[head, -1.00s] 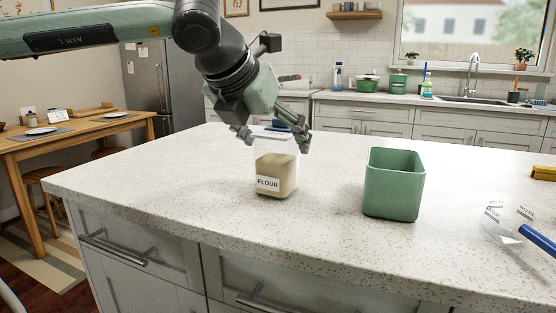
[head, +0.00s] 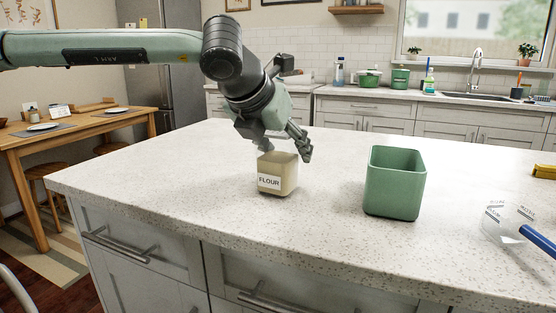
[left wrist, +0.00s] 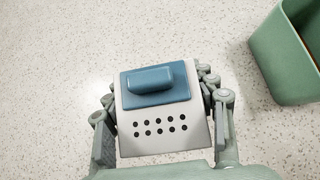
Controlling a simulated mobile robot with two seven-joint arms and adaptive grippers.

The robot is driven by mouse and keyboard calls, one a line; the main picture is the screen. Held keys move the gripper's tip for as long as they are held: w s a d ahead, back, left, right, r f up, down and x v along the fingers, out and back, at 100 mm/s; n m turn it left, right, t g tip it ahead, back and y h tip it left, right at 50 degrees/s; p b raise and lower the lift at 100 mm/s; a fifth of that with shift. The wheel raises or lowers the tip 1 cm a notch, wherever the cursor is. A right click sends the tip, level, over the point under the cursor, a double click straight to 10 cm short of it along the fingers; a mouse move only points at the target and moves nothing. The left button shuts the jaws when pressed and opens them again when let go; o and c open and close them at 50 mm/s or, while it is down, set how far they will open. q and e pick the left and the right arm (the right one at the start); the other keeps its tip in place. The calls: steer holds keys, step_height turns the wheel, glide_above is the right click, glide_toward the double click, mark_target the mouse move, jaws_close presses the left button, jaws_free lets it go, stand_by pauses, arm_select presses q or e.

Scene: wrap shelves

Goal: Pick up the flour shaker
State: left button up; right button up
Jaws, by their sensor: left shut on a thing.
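The flour shaker (head: 277,175) is a cream-filled clear container with a white "FLOUR" label, upright on the speckled island counter. In the left wrist view, its white top (left wrist: 160,125) shows several holes and a blue cap (left wrist: 155,85). My left gripper (head: 284,150) comes down over the shaker from above. Its fingers, also in the left wrist view (left wrist: 160,118), are on both sides of the shaker's top and shut on it. The gripper hides the shaker's top in the head view. My right gripper is not in view.
An open green square bin (head: 394,184) stands right of the shaker; its wall also shows in the left wrist view (left wrist: 277,55). A clear measuring cup with a blue handle (head: 538,241) lies at the far right. A yellow item (head: 545,171) is at the right edge. The counter left is clear.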

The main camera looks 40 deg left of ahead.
arm_select(q)
steer(key=shift+c, duration=1.2)
steer(key=shift+r, duration=0.5)
steer(key=r, duration=0.3)
steer(key=shift+s+a+r, duration=0.25)
steer(key=shift+a+r, duration=0.1)
steer(key=shift+r, duration=0.05)
steer(key=s+a+r+b, duration=0.1)
steer(key=s+a+r, duration=0.5)
steer(key=s+a, duration=0.1)
steer(key=shift+s+b, duration=0.3)
steer(key=shift+s, duration=0.4)
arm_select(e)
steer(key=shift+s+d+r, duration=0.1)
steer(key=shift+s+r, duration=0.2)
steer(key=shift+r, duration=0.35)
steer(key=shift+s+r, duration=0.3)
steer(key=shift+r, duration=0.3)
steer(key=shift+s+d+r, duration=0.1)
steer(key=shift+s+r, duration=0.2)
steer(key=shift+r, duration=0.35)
